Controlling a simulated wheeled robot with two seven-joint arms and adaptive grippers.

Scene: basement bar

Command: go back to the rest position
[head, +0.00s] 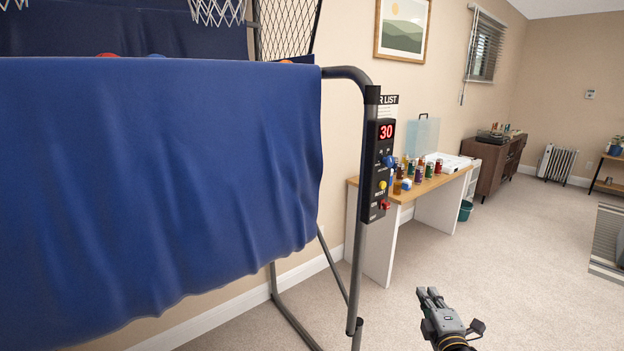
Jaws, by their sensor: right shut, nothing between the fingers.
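My right gripper (431,293) shows at the bottom right of the head view, above the carpet. Its fingers are together and hold nothing. It is apart from the arcade game's frame to its left and from the table behind it. My left gripper is outside the view.
A basketball arcade game with a blue cloth (160,190) fills the left, close by. Its control panel (379,170) reads 30, and its dark metal leg (358,250) reaches down. A wooden-topped table (445,178) with several bottles stands behind. The carpet (530,270) at right is clear.

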